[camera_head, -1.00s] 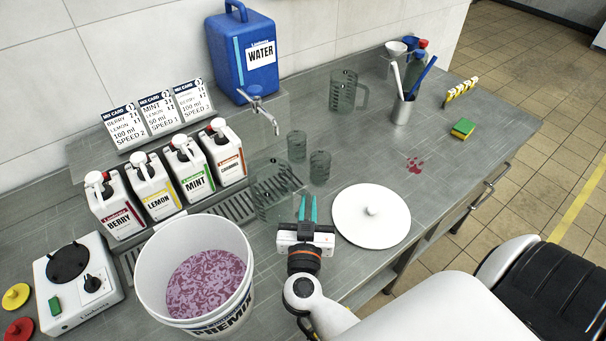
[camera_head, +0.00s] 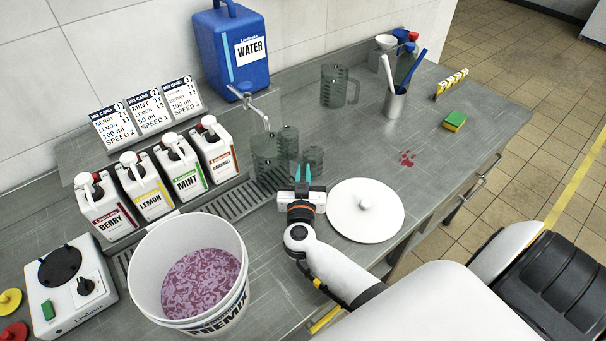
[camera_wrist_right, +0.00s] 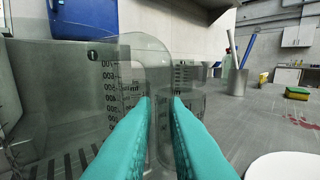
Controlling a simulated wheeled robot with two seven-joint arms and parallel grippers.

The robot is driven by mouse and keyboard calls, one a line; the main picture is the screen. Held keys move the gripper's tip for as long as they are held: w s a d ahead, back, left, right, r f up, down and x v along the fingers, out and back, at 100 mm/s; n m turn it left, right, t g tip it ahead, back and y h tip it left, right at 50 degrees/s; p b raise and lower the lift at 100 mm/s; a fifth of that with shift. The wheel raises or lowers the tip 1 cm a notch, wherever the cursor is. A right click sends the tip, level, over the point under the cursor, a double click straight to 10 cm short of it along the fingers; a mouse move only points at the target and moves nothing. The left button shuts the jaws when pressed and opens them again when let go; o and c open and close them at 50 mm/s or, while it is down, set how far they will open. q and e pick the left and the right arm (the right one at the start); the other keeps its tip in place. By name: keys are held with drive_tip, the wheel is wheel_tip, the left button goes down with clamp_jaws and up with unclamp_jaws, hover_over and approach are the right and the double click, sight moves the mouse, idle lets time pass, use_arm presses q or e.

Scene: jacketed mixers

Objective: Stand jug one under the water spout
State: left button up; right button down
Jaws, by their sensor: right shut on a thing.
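Jug one (camera_head: 265,165) is a clear jug with a dark scale; the wrist view shows its number 1 label and wall (camera_wrist_right: 100,75). It stands upright at the grate's far end. In the head view its rim shows just below the tip of the water spout (camera_head: 263,117); exact alignment is hard to tell. My right gripper (camera_head: 303,174), with teal fingers, is shut on the jug's handle (camera_wrist_right: 160,105) from the right side. Whether the jug's base touches the grate is unclear. The blue water tank (camera_head: 230,55) stands behind. My left gripper is not in view.
Another jug (camera_head: 334,88) is farther back. A white lid (camera_head: 365,215) lies right of my gripper. Syrup bottles (camera_head: 182,165) and a premix bucket (camera_head: 175,300) are left.

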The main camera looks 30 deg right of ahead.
drive_tip(key=c, duration=1.5)
unclamp_jaws()
drive_tip(key=shift+f, duration=0.1)
drive_tip(key=shift+o, duration=0.2)
drive_tip(key=v, duration=1.2)
drive_tip(key=shift+b, duration=0.4)
